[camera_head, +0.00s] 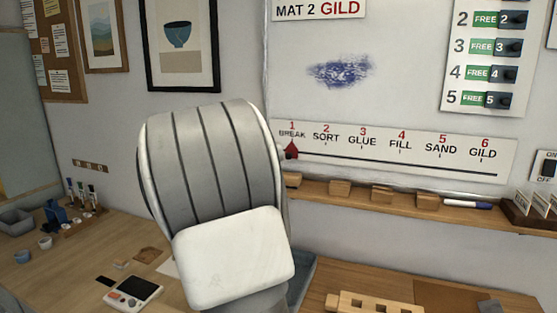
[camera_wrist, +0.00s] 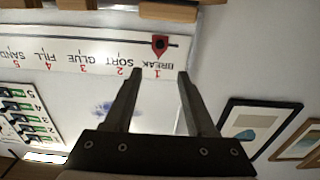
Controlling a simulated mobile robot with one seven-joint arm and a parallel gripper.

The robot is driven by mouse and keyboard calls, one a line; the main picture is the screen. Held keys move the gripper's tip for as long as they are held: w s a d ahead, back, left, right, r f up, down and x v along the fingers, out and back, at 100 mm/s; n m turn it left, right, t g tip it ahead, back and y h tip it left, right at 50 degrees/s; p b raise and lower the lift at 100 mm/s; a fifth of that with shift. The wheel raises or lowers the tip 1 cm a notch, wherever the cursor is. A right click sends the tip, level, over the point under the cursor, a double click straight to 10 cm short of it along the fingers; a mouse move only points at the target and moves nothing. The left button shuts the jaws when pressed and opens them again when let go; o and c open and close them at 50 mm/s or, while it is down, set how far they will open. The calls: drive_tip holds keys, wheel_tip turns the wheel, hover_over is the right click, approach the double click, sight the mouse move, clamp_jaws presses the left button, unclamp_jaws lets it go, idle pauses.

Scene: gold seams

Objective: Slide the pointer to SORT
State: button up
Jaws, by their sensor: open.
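The red pointer (camera_head: 291,150) sits at the left end of the dark slide line on the white stage strip (camera_head: 400,172), under "1 BREAK". SORT is the second label, just to its right. In the wrist view, which is upside down, the red pointer (camera_wrist: 160,44) with its dark knob shows just beyond my fingertips. My gripper (camera_wrist: 160,73) is open and empty, its two fingers apart, with the pointer lined up with the gap between them. The fingers do not appear to touch it. In the head view my grey and white arm hides the gripper.
A wooden ledge (camera_head: 405,198) with small blocks and a blue marker (camera_head: 467,204) runs below the strip. A numbered panel with FREE tags (camera_head: 492,55) hangs at upper right. The workbench (camera_head: 70,285) holds a small device (camera_head: 132,290). The wall before the strip is clear.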

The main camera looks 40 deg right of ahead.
sight(288, 157)
drive_tip(key=p+x, duration=0.1)
drive_tip(key=x, duration=1.5)
drive_tip(key=shift+w+d, duration=0.1)
drive_tip(key=shift+d, duration=0.05)
clamp_jaws()
idle(0.8)
